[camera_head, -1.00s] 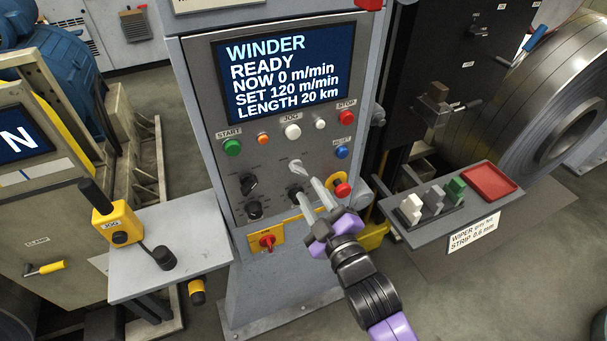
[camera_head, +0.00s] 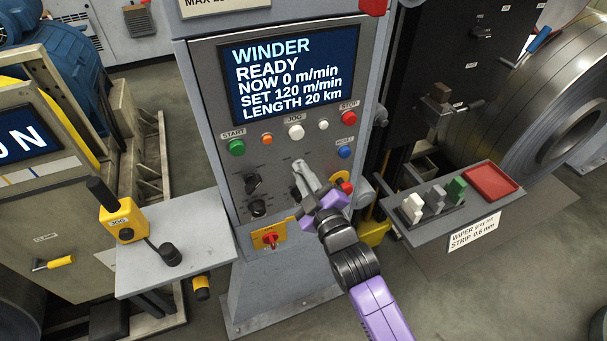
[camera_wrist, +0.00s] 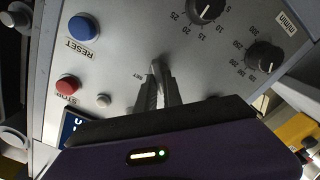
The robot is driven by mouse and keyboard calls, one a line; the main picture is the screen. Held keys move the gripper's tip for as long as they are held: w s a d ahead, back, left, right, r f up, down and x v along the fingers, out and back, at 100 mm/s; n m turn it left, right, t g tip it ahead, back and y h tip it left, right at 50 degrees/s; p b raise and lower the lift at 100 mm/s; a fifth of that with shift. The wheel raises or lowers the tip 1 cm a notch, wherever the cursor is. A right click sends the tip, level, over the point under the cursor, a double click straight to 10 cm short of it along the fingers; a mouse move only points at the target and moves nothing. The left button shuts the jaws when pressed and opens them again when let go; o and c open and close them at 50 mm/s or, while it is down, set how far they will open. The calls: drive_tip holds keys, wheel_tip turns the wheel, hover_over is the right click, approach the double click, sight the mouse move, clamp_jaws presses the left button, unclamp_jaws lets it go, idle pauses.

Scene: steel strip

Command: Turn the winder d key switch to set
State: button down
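The grey winder panel (camera_head: 205,105) faces me, with its screen (camera_head: 290,75) reading READY, NOW 0 m/min, SET 120 m/min. The silver key of the key switch (camera_head: 299,164) is right of the middle of the panel, below the white JOG button. My gripper (camera_head: 305,178) is at the key, its fingers close together around it. In the wrist view my fingertips (camera_wrist: 159,82) meet at the key (camera_wrist: 155,68), with a small label beside it. The fingers hide most of the switch, and I cannot read the key's exact position.
Black knobs (camera_head: 253,183) are left of the key; they also show in the wrist view (camera_wrist: 205,10). The blue RESET (camera_head: 345,152) and red STOP (camera_head: 348,117) buttons are to its right. A red-yellow switch (camera_head: 270,239) is below. A shelf with a red tray (camera_head: 490,182) juts out at right.

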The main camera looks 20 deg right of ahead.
idle(0.4)
drive_tip(key=shift+d+m+b, duration=0.2)
drive_tip(key=shift+m+b, duration=0.6)
drive_tip(key=shift+m, duration=3.65)
drive_tip(key=shift+d+m+b, duration=0.2)
drive_tip(key=shift+m+b, duration=0.6)
drive_tip(key=shift+m, duration=3.65)
drive_tip(key=shift+f, duration=0.1)
drive_tip(key=c, duration=1.5)
unclamp_jaws()
drive_tip(key=shift+s+b, duration=0.85)
drive_tip(key=shift+s, duration=3.1)
